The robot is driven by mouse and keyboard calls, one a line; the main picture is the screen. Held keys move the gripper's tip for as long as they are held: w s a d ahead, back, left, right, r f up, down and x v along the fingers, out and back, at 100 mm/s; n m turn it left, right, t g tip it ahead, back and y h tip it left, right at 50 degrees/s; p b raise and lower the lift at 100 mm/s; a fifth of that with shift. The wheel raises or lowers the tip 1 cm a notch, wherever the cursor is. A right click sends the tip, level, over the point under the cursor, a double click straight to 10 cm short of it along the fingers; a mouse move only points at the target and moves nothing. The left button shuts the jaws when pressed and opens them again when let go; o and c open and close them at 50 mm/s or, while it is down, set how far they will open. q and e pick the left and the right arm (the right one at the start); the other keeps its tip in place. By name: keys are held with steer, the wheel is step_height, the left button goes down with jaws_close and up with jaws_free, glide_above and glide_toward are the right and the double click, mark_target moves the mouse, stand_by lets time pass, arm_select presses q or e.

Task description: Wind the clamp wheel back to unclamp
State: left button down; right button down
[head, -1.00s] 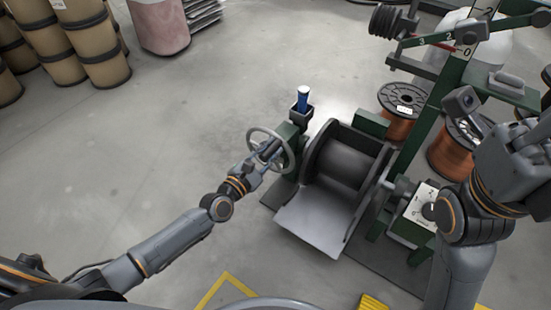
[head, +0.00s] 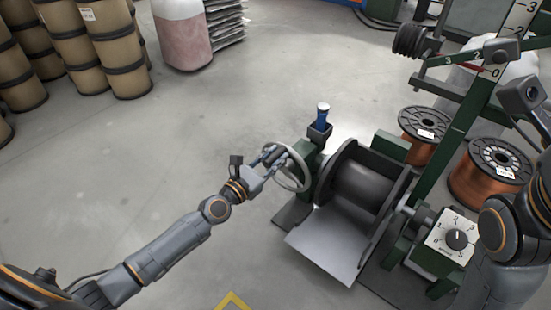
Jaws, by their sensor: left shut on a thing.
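The clamp wheel (head: 301,182), a grey hand wheel with a rim, sits on the left side of the green winding machine. My left gripper (head: 277,157) is shut on the wheel at its upper left side. Its fingers cover part of the rim. Right of the wheel is a dark spool drum (head: 352,178) in the machine, above a grey plate (head: 325,243).
A dial box (head: 449,240) is right of the drum. Copper spools (head: 490,182) stand at the right behind a green post. Brown drums (head: 115,50) stand at upper left. The floor at left is clear.

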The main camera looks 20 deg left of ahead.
arm_select(q)
steer(key=shift+a, duration=0.2)
steer(key=c, duration=1.4)
jaws_free()
steer(key=shift+o, duration=1.4)
steer(key=shift+d, duration=0.1)
steer(key=v, duration=1.2)
